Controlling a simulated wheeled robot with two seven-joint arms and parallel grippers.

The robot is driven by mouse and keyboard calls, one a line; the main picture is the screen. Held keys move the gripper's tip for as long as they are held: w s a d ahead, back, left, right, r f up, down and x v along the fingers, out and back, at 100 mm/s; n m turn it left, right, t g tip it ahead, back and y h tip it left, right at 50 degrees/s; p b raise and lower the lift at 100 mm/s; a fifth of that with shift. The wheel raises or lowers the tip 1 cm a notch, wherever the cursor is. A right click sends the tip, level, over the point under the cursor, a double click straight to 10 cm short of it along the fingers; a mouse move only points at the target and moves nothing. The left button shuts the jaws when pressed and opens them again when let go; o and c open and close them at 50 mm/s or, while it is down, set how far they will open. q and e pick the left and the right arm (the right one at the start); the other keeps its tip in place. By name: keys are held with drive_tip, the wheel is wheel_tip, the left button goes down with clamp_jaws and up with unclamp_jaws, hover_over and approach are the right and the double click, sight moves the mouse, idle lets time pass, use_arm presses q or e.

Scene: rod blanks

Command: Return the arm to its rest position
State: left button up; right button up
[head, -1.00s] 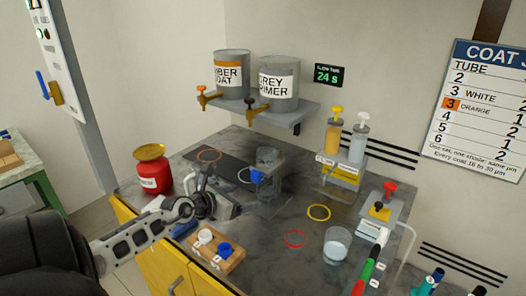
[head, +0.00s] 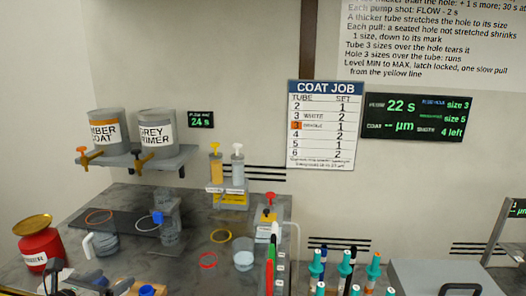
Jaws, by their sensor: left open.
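My left gripper (head: 78,281) shows at the bottom left edge of the head view, partly cut off by the frame. It is open, with nothing seen between its fingers. Most of my left arm is out of frame. My right gripper is not in view.
Two paint cans sit on a shelf (head: 150,158). Several teal-capped tubes (head: 373,268) stand at the lower right.

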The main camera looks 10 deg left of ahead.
use_arm(q)
drive_tip(key=d+n, duration=0.1)
drive_tip(key=d+r+n+t, duration=0.1)
drive_tip(key=w+d+r, duration=0.1)
drive_tip(key=shift+w+d+n+t, duration=0.1)
drive_tip(key=shift+d+n+t, duration=0.1)
drive_tip(key=shift+n+t, duration=0.15)
drive_tip(key=s+d+f+n+g, duration=0.3)
drive_tip(key=s+d+n+g, duration=0.3)
drive_tip(key=s+d+n, duration=0.75)
drive_tip(key=s+d+f+n+g, duration=0.5)
drive_tip(key=s+d+n, duration=0.45)
drive_tip(key=n, duration=0.75)
drive_tip(key=w+d+f+t+h, duration=0.2)
drive_tip(key=w+d+f+t, duration=0.3)
drive_tip(key=w+f, duration=0.1)
drive_tip(key=shift+w+d+f, duration=0.15)
drive_tip(key=shift+w+f, duration=0.2)
drive_tip(key=shift+f, duration=0.5)
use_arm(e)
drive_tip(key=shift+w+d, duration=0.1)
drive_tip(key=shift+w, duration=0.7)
